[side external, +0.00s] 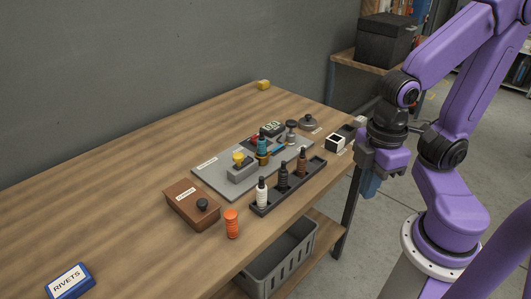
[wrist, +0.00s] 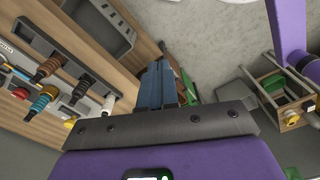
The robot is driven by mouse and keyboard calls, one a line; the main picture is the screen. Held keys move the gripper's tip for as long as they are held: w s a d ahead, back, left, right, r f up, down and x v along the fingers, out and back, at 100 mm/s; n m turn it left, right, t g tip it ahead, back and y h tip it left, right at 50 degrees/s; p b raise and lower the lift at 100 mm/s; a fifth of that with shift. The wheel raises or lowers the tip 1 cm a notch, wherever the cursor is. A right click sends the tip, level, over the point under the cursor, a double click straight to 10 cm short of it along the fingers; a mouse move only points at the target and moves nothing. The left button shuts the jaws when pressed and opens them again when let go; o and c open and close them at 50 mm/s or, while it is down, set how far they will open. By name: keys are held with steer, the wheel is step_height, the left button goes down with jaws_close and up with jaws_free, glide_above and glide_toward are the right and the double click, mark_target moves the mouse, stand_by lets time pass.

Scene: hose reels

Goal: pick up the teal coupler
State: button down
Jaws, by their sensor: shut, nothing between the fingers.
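The teal coupler (side external: 262,143) stands upright on the grey board, seated on a brass-coloured fitting (side external: 263,158). In the wrist view the teal coupler (wrist: 42,101) shows at the left. My gripper (side external: 370,186) hangs beyond the table's right edge, pointing down, well apart from the coupler. Its blue fingers (wrist: 155,86) are together in the wrist view, with nothing between them.
A black rack (side external: 288,188) in front of the board holds white, black and brown couplers. A brown box (side external: 191,205), an orange ribbed piece (side external: 232,224) and a blue RIVETS box (side external: 69,281) are further left. A grey crate (side external: 281,262) sits below the tabletop. The left tabletop is mostly clear.

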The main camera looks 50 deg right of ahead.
stand_by(0.4)
steer(key=c, duration=0.8)
jaws_free()
steer(key=n+t+h, duration=0.5)
steer(key=n+h, duration=0.5)
steer(key=h, duration=0.3)
glide_toward(261, 138)
steer(key=x, duration=0.7)
steer(key=shift+s+d, duration=0.1)
steer(key=shift+d, duration=0.1)
steer(key=shift+w+x, duration=0.2)
steer(key=shift+x, duration=2.5)
